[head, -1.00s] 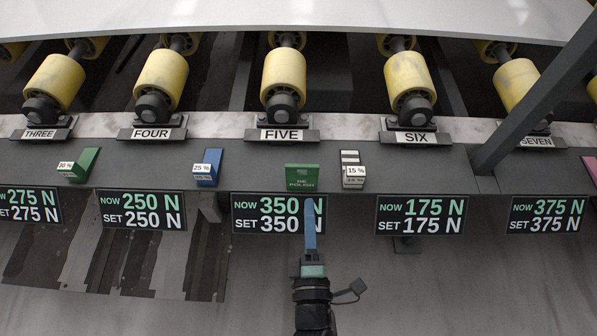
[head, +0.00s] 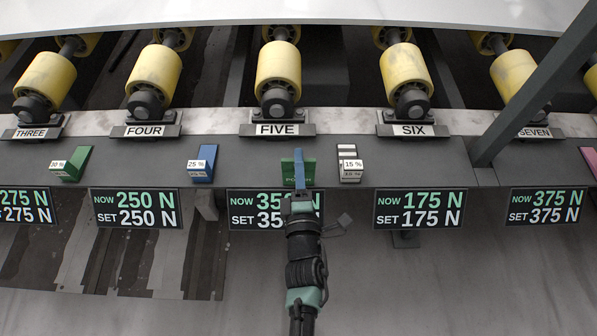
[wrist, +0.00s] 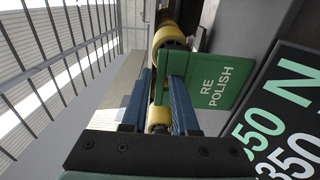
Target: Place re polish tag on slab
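The green tag marked RE POLISH (head: 287,170) sits on the grey rail below the FIVE roller, partly hidden behind my gripper in the head view. In the wrist view the tag (wrist: 218,82) fills the middle right, its lettering turned sideways. My gripper (head: 299,160) is at the tag, its blue fingers pointing toward the rail. In the wrist view my gripper (wrist: 158,85) has its two fingers apart, with one finger overlapping the tag's left part. I cannot tell whether it touches. The pale slab (head: 300,12) spans the top of the head view, beyond the rollers.
A white 15 % block (head: 350,165) stands just right of the tag. A blue 25 % block (head: 203,165) and a green 30 % block (head: 72,163) stand left. Yellow rollers (head: 278,70) line the back. A dark slanting bar (head: 535,85) crosses at right.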

